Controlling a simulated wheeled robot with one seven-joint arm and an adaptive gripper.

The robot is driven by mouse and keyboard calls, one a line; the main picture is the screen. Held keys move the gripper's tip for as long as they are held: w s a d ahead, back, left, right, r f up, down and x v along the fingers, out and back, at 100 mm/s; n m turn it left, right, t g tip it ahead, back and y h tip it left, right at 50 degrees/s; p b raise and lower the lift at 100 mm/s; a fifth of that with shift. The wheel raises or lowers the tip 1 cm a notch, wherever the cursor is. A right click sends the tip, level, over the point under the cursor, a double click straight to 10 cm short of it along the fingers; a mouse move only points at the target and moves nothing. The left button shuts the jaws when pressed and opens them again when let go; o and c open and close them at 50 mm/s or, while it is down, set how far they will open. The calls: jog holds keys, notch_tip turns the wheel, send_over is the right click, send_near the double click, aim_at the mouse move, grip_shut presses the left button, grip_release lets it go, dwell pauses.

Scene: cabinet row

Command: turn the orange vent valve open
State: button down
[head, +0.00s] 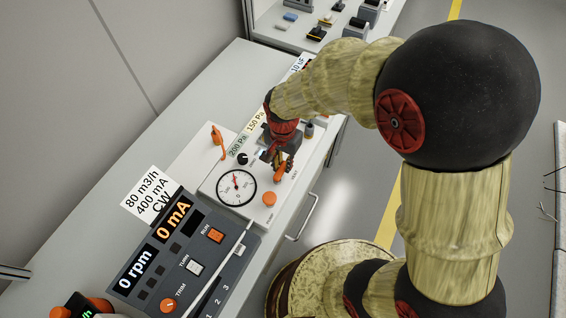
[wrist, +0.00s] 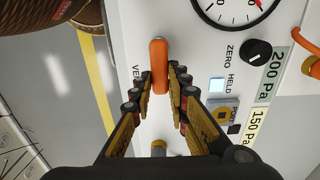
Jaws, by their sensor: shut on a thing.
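The orange vent valve handle (wrist: 158,62) stands on the white panel beside a partly hidden label starting "VE". In the wrist view the handle points up the picture, with its lower end between my fingertips. My gripper (wrist: 161,82) is shut on the handle, one finger on each side. In the head view my gripper (head: 277,156) reaches down to the panel, and the orange handle (head: 281,173) shows just below it. The handle's base is partly hidden by my fingers.
A round gauge (head: 237,187), a black ZERO knob (wrist: 258,53) and an orange button (head: 269,199) are close by. A dark control unit (head: 180,255) reads 0 rpm and 0 mA. Bare counter (head: 205,95) lies behind.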

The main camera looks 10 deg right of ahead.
jog(key=n+p, duration=0.1)
jog(key=a+n+p, duration=0.1)
jog(key=n, duration=0.1)
jog(key=n+p, duration=0.1)
jog(key=shift+w+a+r+n+p, duration=0.15)
jog(key=shift+w+a+n+p, duration=0.05)
jog(key=shift+w+n+p, duration=0.2)
jog(key=n+p, duration=0.1)
jog(key=a+n+p, duration=0.1)
jog(key=n, duration=0.1)
jog(key=shift+a+n, duration=0.1)
jog(key=shift+n, duration=0.2)
jog(key=n+p, duration=0.1)
jog(key=n, duration=0.1)
jog(key=a+n+p, duration=0.1)
jog(key=n, duration=0.1)
jog(key=shift+s+a+n, duration=0.2)
jog(key=shift+n, duration=0.1)
jog(key=n, duration=0.1)
jog(key=n+p, duration=0.1)
jog(key=n, duration=0.1)
jog(key=s+a+n+p, duration=0.1)
jog(key=shift+a+n, duration=0.1)
jog(key=shift+n, duration=0.3)
jog(key=c, duration=1.7)
grip_release()
